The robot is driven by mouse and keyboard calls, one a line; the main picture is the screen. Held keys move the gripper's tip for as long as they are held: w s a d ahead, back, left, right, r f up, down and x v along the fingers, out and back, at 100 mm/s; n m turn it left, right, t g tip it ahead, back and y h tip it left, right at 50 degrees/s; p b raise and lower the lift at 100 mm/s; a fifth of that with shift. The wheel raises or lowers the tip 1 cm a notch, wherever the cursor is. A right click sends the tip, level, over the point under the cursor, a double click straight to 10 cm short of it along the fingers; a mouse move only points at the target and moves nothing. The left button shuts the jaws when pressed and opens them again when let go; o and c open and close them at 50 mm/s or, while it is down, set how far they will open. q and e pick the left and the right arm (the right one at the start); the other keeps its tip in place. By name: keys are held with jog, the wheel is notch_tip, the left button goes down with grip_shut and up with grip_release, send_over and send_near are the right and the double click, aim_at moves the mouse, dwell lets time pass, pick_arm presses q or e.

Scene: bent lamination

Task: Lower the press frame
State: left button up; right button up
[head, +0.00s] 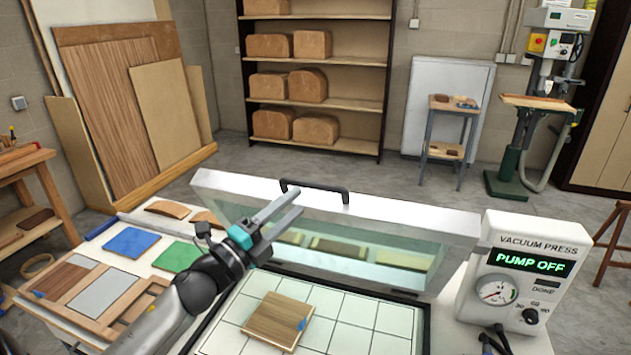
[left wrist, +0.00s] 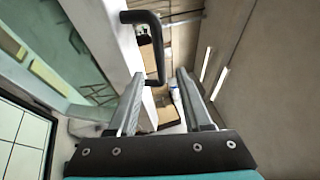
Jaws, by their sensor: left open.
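The press frame (head: 350,222) stands raised and tilted up behind the press bed (head: 374,318), with a clear sheet below its pale top bar. A black handle (head: 315,188) sits on that bar. My left gripper (head: 293,203) is open and empty, its fingers pointing at the handle from the left. In the left wrist view the handle (left wrist: 157,50) lies just beyond the fingertips (left wrist: 157,88), slightly left of the gap's middle; I cannot tell whether they touch. A wood piece (head: 278,318) with blue tape lies on the gridded bed.
The vacuum press control box (head: 520,270) stands to the right, reading PUMP OFF. A blue square (head: 131,242), a green square (head: 178,256) and wood pieces lie on the table at the left. Dark hoses or fittings (head: 494,340) are at the lower right.

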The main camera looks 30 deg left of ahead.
aim_at(316, 186)
pick_arm(q)
jog(key=shift+p+x, duration=0.7)
jog(key=shift+x, duration=2.95)
jog(key=shift+c, duration=0.3)
grip_shut()
